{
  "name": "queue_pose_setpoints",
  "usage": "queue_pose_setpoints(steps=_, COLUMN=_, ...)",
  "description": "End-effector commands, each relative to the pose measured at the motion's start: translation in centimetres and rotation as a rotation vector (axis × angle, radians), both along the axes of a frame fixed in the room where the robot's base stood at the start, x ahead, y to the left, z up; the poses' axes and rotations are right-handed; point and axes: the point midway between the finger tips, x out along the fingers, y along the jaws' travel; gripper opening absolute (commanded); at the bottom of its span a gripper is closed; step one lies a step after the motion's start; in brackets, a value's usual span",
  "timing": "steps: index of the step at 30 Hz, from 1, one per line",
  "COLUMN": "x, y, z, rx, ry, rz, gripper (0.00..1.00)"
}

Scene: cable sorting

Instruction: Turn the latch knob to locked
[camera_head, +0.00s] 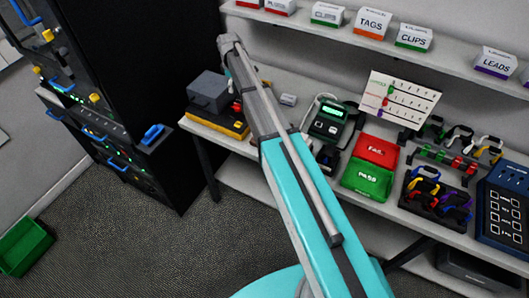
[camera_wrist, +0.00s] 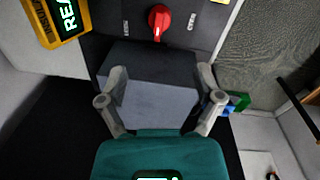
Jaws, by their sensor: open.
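The red latch knob (camera_wrist: 159,18) is at the top centre of the wrist view, on a dark panel with a small label on either side. The labels are too small to read surely. A pale mark on the knob faces the bottom of the picture. My gripper (camera_wrist: 162,76) is open, its fingers wide apart and clear of the knob, which lies beyond the fingertips. A grey box (camera_wrist: 160,100) shows between the fingers; contact cannot be told. In the head view, the grey box (camera_head: 208,90) stands at the bench's left end, and my arm hides most of my gripper.
A yellow tester with a green display (camera_wrist: 60,18) is at the upper left of the wrist view. In the head view, a red FAIL bin (camera_head: 376,150), green PASS bin (camera_head: 367,180) and cable racks stand right of my arm. A black cabinet (camera_head: 150,60) is left.

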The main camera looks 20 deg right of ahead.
Motion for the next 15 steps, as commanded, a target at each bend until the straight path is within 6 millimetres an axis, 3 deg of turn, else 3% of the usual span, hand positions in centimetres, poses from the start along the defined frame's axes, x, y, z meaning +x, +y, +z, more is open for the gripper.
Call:
queue_pose_setpoints(steps=7, x=-0.1, y=0.1, z=1.8, rx=0.000, ry=0.000, rz=0.000, gripper=0.84)
queue_pose_setpoints(steps=15, x=-3.1, y=-0.5, z=0.2, rx=0.007, ry=0.002, rz=-0.078, gripper=0.84)
